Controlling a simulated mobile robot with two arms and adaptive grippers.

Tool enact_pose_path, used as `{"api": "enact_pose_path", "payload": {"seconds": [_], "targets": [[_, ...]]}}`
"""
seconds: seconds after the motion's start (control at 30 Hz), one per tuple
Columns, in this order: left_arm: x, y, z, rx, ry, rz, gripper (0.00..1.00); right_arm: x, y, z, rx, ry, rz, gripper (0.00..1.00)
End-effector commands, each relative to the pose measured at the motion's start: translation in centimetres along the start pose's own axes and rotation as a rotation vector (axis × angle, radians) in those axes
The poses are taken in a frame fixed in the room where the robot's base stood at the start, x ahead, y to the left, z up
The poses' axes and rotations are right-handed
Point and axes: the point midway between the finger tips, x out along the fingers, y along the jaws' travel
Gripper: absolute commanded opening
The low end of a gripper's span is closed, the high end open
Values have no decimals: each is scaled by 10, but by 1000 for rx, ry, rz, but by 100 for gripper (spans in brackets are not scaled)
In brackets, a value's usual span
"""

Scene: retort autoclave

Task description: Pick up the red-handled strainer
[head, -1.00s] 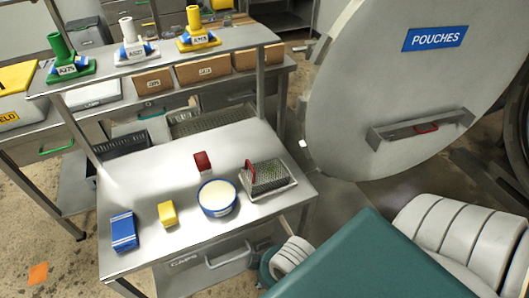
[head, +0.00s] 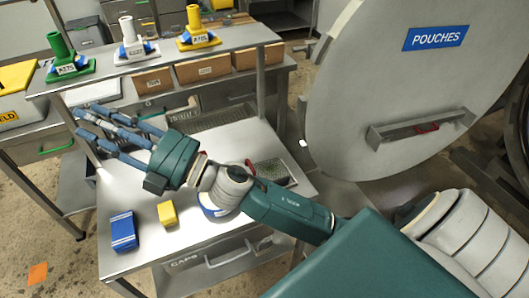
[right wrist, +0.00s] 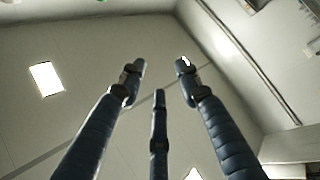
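The red-handled strainer, a metal mesh box (head: 271,172), sits at the right side of the steel table. My right forearm covers its near part, and only a bit of its red handle (head: 250,165) shows. My right gripper (head: 86,119) is above the table's left side, well left of the strainer, with its fingers pointing left. The right wrist view shows its three fingers (right wrist: 160,72) spread with nothing between them, facing a pale wall or ceiling. My left gripper is not in view.
A blue box (head: 123,232) and a yellow block (head: 167,214) stand at the table's front left. A blue-rimmed tub (head: 213,209) is mostly behind my arm. A shelf (head: 165,60) runs behind. The round POUCHES door (head: 400,90) stands close on the right.

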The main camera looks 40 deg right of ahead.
Motion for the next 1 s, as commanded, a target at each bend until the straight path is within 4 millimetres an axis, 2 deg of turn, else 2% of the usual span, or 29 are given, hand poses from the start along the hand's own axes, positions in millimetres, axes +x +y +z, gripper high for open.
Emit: {"api": "enact_pose_path", "payload": {"seconds": [0.03, 0.1, 0.17, 0.2, 0.27, 0.3, 0.37, 0.4, 0.47, 0.5, 0.53, 0.6, 0.63, 0.7, 0.8, 0.9, 1.0], "targets": [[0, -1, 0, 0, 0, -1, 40, 11, -14, -25, -93, 133, -79, 33], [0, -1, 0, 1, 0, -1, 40, 12, -45, -53, -213, 308, -223, 33], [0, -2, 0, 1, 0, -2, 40, 3, -76, -62, -317, 434, -371, 33], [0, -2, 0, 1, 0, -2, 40, -7, -96, -60, -384, 502, -481, 33], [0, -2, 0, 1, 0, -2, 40, -28, -123, -46, -482, 581, -664, 33], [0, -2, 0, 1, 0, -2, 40, -44, -137, -28, -544, 615, -794, 33], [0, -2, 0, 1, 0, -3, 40, -73, -149, 8, -629, 636, -1001, 33], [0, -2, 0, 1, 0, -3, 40, -94, -149, 37, -679, 628, -1146, 33], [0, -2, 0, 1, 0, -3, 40, -126, -137, 84, -741, 584, -1363, 33], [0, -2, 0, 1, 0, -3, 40, -147, -122, 113, -771, 537, -1501, 33], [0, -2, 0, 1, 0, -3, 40, -163, -107, 134, -786, 492, -1601, 33], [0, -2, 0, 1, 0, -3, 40, -196, -68, 173, -805, 374, -1802, 33], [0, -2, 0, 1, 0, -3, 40, -208, -51, 185, -806, 324, -1873, 33], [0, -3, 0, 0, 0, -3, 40, -231, -16, 205, -799, 215, -2003, 33], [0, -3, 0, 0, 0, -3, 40, -252, 18, 218, -778, 106, -2117, 33], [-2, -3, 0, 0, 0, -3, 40, -263, 30, 224, -765, 57, -2165, 33], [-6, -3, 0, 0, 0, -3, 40, -272, 23, 230, -758, 52, -2177, 33]]}}
